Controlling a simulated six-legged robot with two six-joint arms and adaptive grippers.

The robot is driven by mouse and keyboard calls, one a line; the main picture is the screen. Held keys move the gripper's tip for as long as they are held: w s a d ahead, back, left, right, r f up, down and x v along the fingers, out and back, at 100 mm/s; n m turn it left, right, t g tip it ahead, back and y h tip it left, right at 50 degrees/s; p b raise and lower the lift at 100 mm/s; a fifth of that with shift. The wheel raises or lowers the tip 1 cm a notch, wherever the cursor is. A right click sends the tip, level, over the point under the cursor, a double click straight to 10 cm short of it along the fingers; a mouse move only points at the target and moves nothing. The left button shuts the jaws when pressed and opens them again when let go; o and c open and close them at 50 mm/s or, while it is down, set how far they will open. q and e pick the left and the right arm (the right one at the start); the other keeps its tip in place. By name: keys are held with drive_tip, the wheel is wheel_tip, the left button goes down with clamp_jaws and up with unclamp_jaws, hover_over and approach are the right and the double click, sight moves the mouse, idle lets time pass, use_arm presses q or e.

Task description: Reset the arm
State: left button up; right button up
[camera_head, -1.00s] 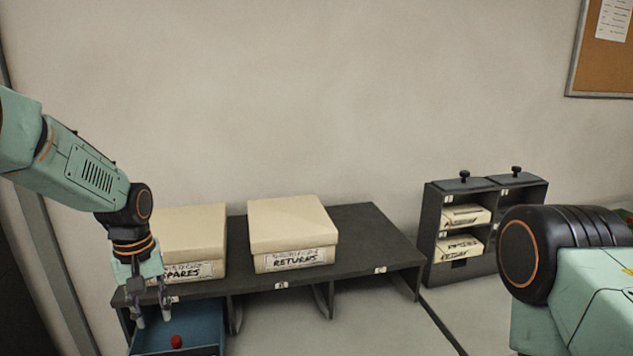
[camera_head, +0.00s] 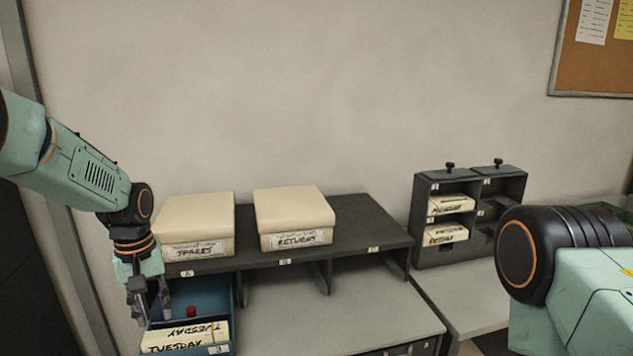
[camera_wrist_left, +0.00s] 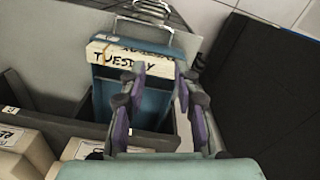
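My left gripper (camera_head: 150,298) is open and empty. It hangs fingers down over the left side of the blue drawer (camera_head: 212,284). Its two fingers also show apart in the left wrist view (camera_wrist_left: 158,108), with the drawer beyond them. A block of cards marked TUESDAY (camera_head: 186,339) lies in the front of the drawer, and it also shows in the left wrist view (camera_wrist_left: 128,57). A small red object (camera_head: 191,310) is behind the cards. My right arm is at the right of the head view, but its gripper is out of view.
The SPARES box (camera_head: 194,222) and RETURNS box (camera_head: 294,215) stand on the dark shelf unit (camera_head: 362,225). A dark rack (camera_head: 420,215) with card blocks (camera_head: 445,234) stands to the right. The grey desk top (camera_head: 340,308) in front is clear.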

use_arm(q)
drive_tip(key=s+d+f+m+b, duration=0.1)
drive_tip(key=s+d+f+b, duration=0.4)
drive_tip(key=f, duration=1)
drive_tip(key=s+d+f+m+b, duration=0.15)
drive_tip(key=s+f+b, duration=0.35)
drive_tip(key=s+f, duration=0.7)
drive_tip(key=s+d+f+m+b, duration=0.1)
drive_tip(key=s+f+b, duration=0.3)
drive_tip(key=s+f, duration=0.3)
drive_tip(key=s+d+f+m+b, duration=0.1)
drive_tip(key=s+f+b, duration=0.4)
drive_tip(key=s, duration=0.8)
wheel_tip(320, 180, down, 3)
drive_tip(key=shift+s+r+m, duration=0.1)
drive_tip(key=shift+s+m, duration=0.3)
drive_tip(key=shift+m, duration=0.05)
drive_tip(key=shift+a, duration=0.1)
